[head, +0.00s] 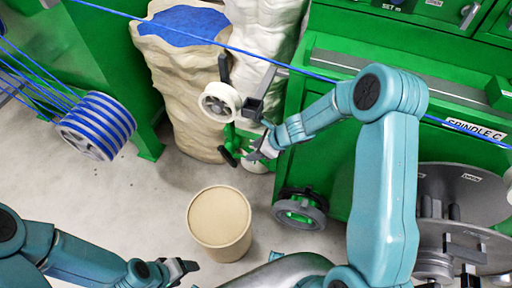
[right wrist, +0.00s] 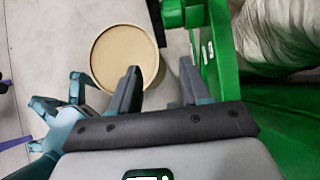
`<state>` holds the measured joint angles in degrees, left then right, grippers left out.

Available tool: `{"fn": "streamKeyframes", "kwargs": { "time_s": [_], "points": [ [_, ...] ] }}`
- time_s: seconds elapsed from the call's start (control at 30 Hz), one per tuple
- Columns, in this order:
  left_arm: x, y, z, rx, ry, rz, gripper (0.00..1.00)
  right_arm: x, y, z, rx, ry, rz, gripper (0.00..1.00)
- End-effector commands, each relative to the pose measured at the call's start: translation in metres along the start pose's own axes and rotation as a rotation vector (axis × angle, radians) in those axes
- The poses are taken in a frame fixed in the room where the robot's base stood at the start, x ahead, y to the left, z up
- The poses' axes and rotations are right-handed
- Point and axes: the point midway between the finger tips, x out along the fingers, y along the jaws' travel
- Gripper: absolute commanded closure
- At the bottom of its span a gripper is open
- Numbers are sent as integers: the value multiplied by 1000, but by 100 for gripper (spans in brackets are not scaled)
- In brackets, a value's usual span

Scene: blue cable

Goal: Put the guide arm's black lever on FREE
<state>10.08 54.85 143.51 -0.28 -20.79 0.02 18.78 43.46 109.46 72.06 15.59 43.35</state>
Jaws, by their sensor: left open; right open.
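The green guide arm (head: 240,138) carries a white wheel (head: 220,101) in front of the pale rock-like columns in the head view. A black upright piece (head: 224,68) stands above the wheel, and a black knob-like part (head: 229,157) sits at the green arm's lower end. I cannot tell for certain which is the lever, nor its setting. My right gripper (head: 258,150) is just right of the lower black part, apart from it as far as I see. In the right wrist view its jaws (right wrist: 160,82) are open and empty, beside green metalwork (right wrist: 200,40) with small white labels. My left gripper (head: 186,268) is open and empty at the lower left.
A blue cable (head: 160,22) runs across above the guide arm. A beige drum (head: 219,222) stands on the floor between my grippers. A blue-wound spool (head: 97,126) is at left. The green machine (head: 325,130) and a dark handwheel (head: 300,210) lie right.

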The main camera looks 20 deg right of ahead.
Motion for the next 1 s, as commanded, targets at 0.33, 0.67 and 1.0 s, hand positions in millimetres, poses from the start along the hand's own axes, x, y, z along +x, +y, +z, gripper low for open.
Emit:
{"fn": "streamKeyframes", "kwargs": {
  "time_s": [0.33,0.67,1.0],
  "points": [
    [0,0,0,0,0,0,33,0,0,0,0,0,0,53],
    [-26,10,0,0,0,0,33,-3,40,16,-39,25,88,53],
    [-66,24,1,0,0,0,33,-44,230,-95,-1302,188,575,53]
  ]
}}
